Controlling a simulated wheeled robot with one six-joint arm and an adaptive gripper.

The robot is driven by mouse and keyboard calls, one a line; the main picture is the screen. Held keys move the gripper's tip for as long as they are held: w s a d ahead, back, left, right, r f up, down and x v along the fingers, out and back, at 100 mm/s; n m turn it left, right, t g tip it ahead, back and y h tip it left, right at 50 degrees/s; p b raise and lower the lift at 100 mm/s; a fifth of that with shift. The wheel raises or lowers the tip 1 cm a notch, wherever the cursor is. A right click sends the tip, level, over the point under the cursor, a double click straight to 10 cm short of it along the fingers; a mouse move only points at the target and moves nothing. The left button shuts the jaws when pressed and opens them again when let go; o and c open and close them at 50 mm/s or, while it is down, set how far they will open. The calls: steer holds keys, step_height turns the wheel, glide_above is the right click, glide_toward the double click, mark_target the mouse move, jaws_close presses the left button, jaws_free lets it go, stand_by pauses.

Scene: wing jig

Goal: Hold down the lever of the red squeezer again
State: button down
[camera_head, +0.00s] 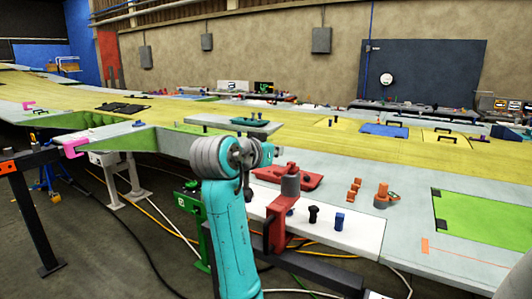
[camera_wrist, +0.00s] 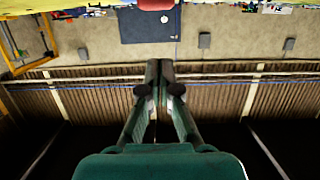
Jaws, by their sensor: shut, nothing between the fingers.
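The red squeezer (camera_head: 279,222) stands upright at the near edge of the wing jig in the head view, just right of my arm. It has a C-shaped red frame, a grey cylinder (camera_head: 290,186) and a red part on top. I cannot clearly make out its lever. My gripper (camera_wrist: 160,68) is shut and empty in the wrist view, its two fingers together against the wall behind. In the head view my teal arm hides its fingers. A red piece (camera_wrist: 155,4) is cut off at the wrist view's top edge; I cannot tell which object it belongs to.
A red tray-like fixture (camera_head: 302,180) lies behind the squeezer. A white panel (camera_head: 345,238) carries a black knob (camera_head: 313,214) and a blue block (camera_head: 339,222). Orange pieces (camera_head: 382,196) and a green panel (camera_head: 484,230) lie farther right. The wrist view appears upside down.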

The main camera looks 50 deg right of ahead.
mark_target(277, 175)
steer(key=shift+d+f, duration=0.2)
steer(key=shift+f, duration=0.85)
steer(key=shift+d+f, duration=0.2)
steer(key=shift+f, duration=0.85)
steer(key=shift+a+f+h, duration=0.15)
steer(key=shift+f+h, duration=0.55)
steer(key=shift+a+f+h, duration=0.1)
steer(key=shift+f+h, duration=0.6)
steer(key=shift+f, duration=0.8)
